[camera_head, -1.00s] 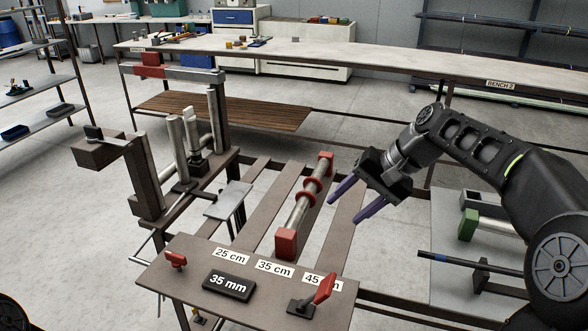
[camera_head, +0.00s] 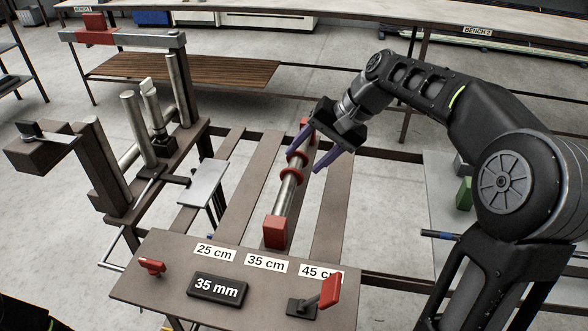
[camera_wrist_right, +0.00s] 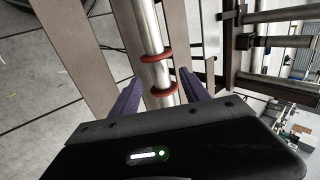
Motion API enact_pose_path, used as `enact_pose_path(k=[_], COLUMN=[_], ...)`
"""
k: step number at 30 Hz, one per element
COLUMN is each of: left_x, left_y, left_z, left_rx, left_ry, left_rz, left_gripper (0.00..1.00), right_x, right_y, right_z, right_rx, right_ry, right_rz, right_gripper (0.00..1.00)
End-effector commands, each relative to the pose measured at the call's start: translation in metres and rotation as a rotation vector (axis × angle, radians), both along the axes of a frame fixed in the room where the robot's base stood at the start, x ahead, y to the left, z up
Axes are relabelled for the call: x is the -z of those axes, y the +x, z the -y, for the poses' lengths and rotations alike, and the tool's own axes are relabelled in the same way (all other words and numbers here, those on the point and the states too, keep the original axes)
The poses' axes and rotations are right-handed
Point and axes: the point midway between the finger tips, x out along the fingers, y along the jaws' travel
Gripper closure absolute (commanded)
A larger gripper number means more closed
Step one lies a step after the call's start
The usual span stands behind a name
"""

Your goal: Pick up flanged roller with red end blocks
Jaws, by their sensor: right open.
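The flanged roller (camera_head: 287,190) is a metal rod with red flanges and a red block at each end. It lies lengthwise on the slatted rack, its near red end block (camera_head: 276,231) by the 35 cm label. My right gripper (camera_head: 307,159) is open with purple fingers at the roller's far part, partly covering it. In the right wrist view the roller (camera_wrist_right: 149,40) with two red flanges runs between the open fingers (camera_wrist_right: 160,97), which do not close on it. The end blocks are out of that view. My left gripper is not in view.
A brown plate (camera_head: 180,265) with 25, 35 and 45 cm labels, a black 35 mm sign (camera_head: 217,289) and red clamps (camera_head: 330,291) is in front. A frame with upright metal rods (camera_head: 134,128) stands left. Gaps show between slats.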

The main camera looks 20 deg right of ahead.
Motion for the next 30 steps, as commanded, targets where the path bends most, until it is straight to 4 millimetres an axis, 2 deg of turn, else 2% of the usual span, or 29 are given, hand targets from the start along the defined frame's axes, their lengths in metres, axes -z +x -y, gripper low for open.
enact_pose_path(k=[10, 21, 30], left_x=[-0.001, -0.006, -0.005], left_y=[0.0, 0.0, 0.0], left_z=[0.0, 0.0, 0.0], left_rx=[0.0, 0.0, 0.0], left_ry=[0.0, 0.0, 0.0], left_rz=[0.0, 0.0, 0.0], left_gripper=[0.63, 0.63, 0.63], right_x=[0.003, 0.041, 0.044], right_y=[0.001, 0.017, 0.018], right_z=[-0.002, -0.022, -0.024], right_rx=[-0.001, -0.001, 0.0], right_ry=[0.0, -0.001, -0.001], right_rz=[0.0, -0.001, 0.001], right_gripper=[0.46, 0.46, 0.46])
